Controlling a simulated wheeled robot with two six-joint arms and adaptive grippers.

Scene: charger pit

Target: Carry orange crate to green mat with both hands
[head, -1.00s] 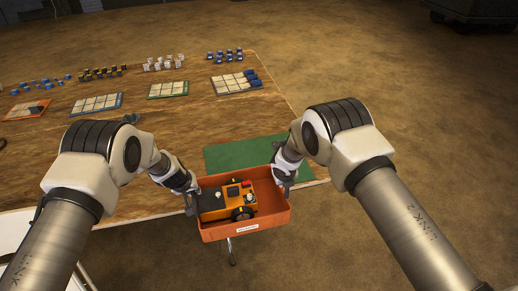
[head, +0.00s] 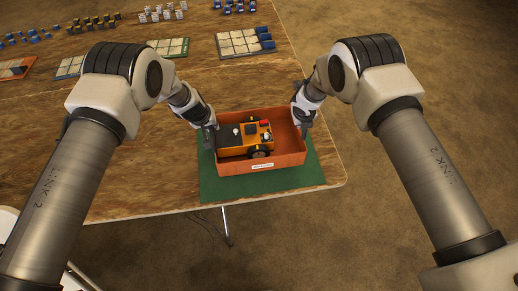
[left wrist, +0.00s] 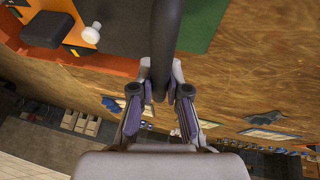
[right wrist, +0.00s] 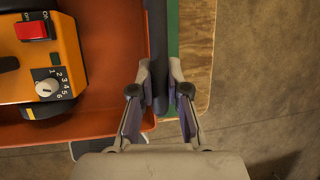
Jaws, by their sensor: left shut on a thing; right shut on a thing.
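The orange crate (head: 286,160) is over the green mat (head: 225,190) near the table's front right corner, with mat showing around its front and sides. I cannot tell whether it touches the mat. A small orange and black wheeled device (head: 245,138) lies inside it. My left gripper (head: 209,140) is shut on the crate's left side, at a dark bar that also shows in the left wrist view (left wrist: 163,50). My right gripper (head: 303,128) is shut on the right side, at a similar dark bar in the right wrist view (right wrist: 158,55).
The wooden table (head: 125,185) is bare left of the mat. Trays with pale blocks, such as the one with blue pieces (head: 245,42), stand toward the back. Several small blue, yellow and white items stand behind them. The table's right edge (head: 330,165) is close to the mat.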

